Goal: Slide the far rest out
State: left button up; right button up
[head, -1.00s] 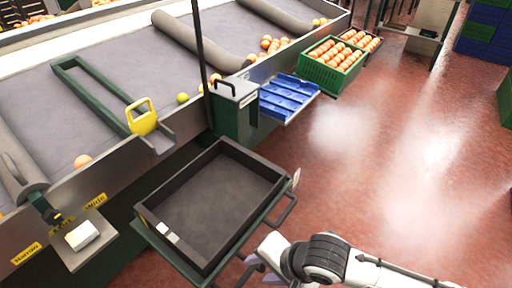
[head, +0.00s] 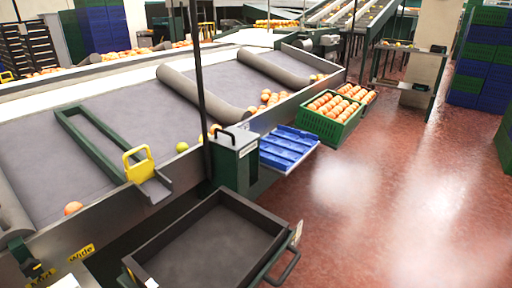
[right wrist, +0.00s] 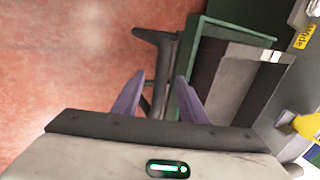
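A dark padded tray (head: 130,264) with a green frame stands at the front of the sorting table in the head view. A black bar handle (head: 286,268) sticks out from its right side. My right gripper (right wrist: 160,82) is open, with its two purple fingers apart. The black handle (right wrist: 155,42) shows around and between the fingertips in the right wrist view; I cannot tell whether they touch it. A blue slatted shelf (head: 289,148) juts out farther along the table; I cannot tell which of these is the far rest. My left gripper is not in view.
A green crate of oranges (head: 326,128) stands beyond the blue shelf. A green post box (head: 233,165) stands between tray and shelf. A yellow-handled gate (head: 139,165) sits on the grey table (head: 100,185). The red floor (head: 400,200) on the right is clear.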

grip_shut()
jog(key=shift+s+d, duration=0.1)
jog(key=shift+d, duration=0.05)
jog(key=shift+s+d+p, duration=0.35)
jog(key=shift+d+p, duration=0.15)
jog(key=shift+p, duration=0.25)
jog(key=shift+c, duration=2.4)
grip_release()
jog(key=shift+d, duration=0.1)
jog(key=o, duration=0.8)
jog(key=shift+c, duration=0.2)
